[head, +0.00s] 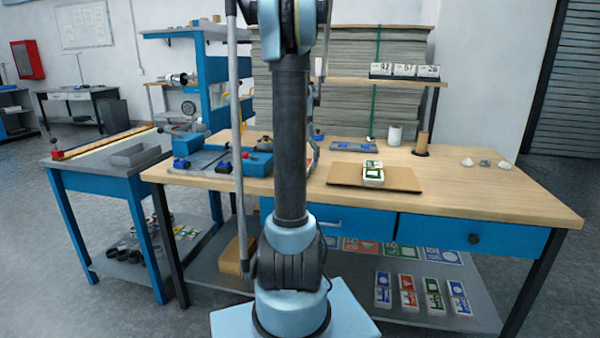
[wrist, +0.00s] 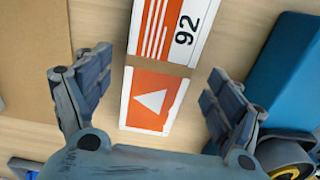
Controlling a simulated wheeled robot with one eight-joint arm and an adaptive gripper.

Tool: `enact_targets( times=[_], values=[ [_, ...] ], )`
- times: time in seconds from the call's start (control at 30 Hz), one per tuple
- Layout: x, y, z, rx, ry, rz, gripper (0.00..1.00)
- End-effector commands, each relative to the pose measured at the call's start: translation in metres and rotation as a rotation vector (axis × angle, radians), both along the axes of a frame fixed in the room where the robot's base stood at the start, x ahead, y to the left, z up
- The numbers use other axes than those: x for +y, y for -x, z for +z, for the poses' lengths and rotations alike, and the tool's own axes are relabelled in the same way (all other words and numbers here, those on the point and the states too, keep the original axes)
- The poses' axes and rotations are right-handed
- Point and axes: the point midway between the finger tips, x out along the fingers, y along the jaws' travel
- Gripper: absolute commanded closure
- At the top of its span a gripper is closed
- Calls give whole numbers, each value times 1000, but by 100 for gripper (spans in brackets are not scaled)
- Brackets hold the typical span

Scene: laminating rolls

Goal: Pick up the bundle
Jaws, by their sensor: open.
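An orange and white bundle (wrist: 155,105) with a brown band around its middle lies on the wooden worktop in the wrist view. It shows a white triangle and the number 92. My gripper (wrist: 156,75) is open, with one finger on each side of the bundle in the picture and a gap to both. I cannot tell how high the fingers are above it. In the head view I do not make out this bundle or my gripper; my arm covers the middle of the bench. Another bundle, green and white (head: 372,174), sits on a brown board (head: 400,179).
In the wrist view, the brown board (wrist: 30,70) is at left and a blue object (wrist: 292,70) at right, close to the right finger. The workbench (head: 480,205) is clear at its front right. More packs (head: 408,296) lie on the lower shelf.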

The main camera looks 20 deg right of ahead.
Motion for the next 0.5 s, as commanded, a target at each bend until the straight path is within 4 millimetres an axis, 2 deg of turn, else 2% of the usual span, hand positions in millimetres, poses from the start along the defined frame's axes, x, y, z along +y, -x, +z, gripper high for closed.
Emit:
enact_targets(
  times=[0.13,0.4,0.5],
  values=[
    [0,0,-12,0,0,0,15],
    [0,0,-14,0,0,0,15],
    [0,0,-13,0,0,0,38]
  ],
)
